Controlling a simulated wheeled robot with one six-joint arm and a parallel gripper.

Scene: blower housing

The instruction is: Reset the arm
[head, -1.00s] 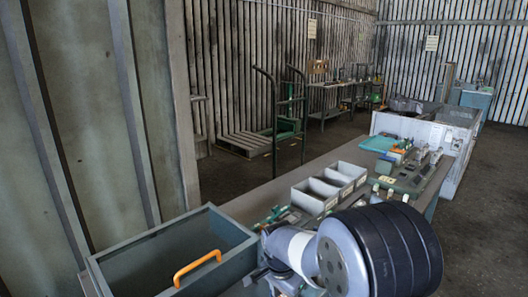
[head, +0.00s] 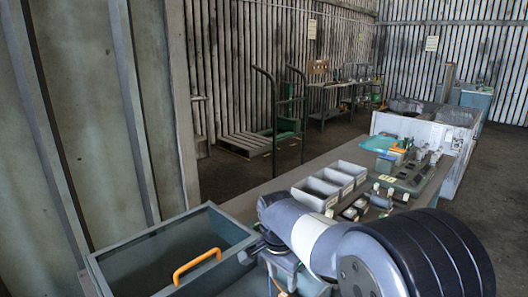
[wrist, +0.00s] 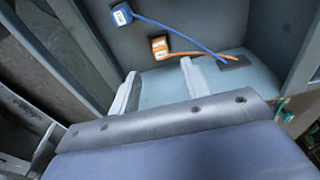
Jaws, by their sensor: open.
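My gripper (wrist: 160,85) shows in the wrist view with its two pale fingers apart and nothing between them. Beyond the fingers is a grey-blue surface with walls around it. A blue connector (wrist: 122,15) and an orange connector (wrist: 160,47), each on a cable of its own colour, lie past the fingertips. In the head view my arm (head: 310,235) crosses the lower right, with its black ringed joint nearest the camera. The fingers cannot be made out there.
A grey-green open bin (head: 125,262) with an orange handle (head: 197,265) stands at lower left, close to my arm. White trays (head: 317,192) and a dark fixture with small parts (head: 408,172) are on the bench behind. A trolley (head: 277,130) stands on the floor beyond.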

